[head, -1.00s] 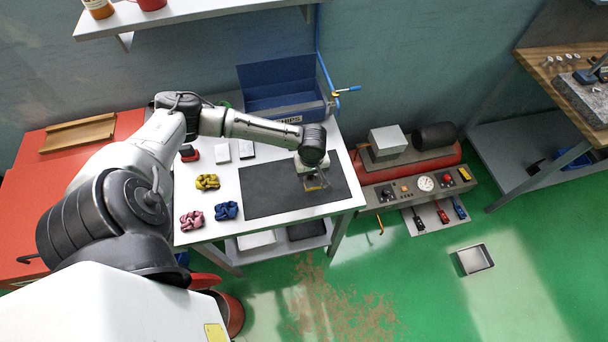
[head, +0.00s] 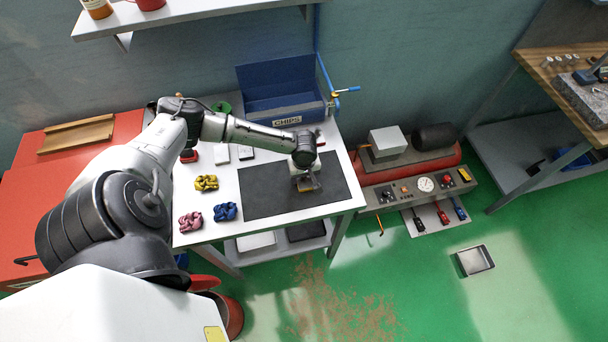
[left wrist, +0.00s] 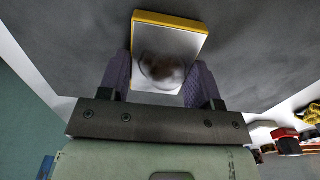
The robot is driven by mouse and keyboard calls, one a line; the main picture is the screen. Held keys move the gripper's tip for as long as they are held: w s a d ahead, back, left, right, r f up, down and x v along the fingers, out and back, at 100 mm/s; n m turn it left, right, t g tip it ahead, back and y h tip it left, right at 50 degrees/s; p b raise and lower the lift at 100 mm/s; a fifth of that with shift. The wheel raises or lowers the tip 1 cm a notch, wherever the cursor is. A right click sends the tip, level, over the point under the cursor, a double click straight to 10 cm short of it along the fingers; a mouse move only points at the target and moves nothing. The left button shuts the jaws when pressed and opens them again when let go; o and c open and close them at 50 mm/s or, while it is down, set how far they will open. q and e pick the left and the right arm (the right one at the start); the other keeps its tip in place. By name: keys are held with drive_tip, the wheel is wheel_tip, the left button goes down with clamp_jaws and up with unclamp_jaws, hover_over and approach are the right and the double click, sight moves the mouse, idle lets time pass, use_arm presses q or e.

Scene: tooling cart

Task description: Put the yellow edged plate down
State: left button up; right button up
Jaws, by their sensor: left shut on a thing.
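The yellow edged plate (left wrist: 180,22) is a pale, shiny rectangle with a yellow rim, seen large in the left wrist view. My left gripper (left wrist: 160,82) is shut on it, one purple-grey finger pad on each side. In the head view my left gripper (head: 308,184) points down over the dark mat (head: 262,200), right of its middle. The plate is small there and mostly hidden by the gripper. I cannot tell whether it touches the mat. My right gripper is not in view.
The mat lies on a white cart top (head: 222,236). Yellow (head: 206,183), pink (head: 190,221) and blue (head: 226,211) knobbly parts sit left of it. A blue CHIPS bin (head: 280,100) stands behind. The mat's left part is bare.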

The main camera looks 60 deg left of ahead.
use_arm(q)
drive_tip(key=o, duration=1.3)
drive_tip(key=shift+f, duration=0.1)
wheel_tip(320, 180, up, 12)
drive_tip(key=p, duration=0.1)
drive_tip(key=s+d+f+m+t+h, duration=0.1)
drive_tip(key=s+d+f+m, duration=0.2)
drive_tip(key=d, duration=0.4)
drive_tip(key=s+d+m, duration=0.2)
drive_tip(key=d+m, duration=0.3)
drive_tip(key=d, duration=0.2)
drive_tip(key=s+d+f+m+t+h, duration=0.1)
drive_tip(key=s+d+f+m, duration=0.2)
drive_tip(key=d, duration=0.4)
drive_tip(key=s+d+r+m+t+y, duration=0.1)
drive_tip(key=s+r+m, duration=0.3)
drive_tip(key=s+m, duration=0.2)
drive_tip(key=s, duration=0.2)
drive_tip(key=shift+s+d+r+t+y, duration=0.25)
drive_tip(key=shift+s+r+t+y, duration=0.05)
drive_tip(key=shift+s+r+y, duration=0.1)
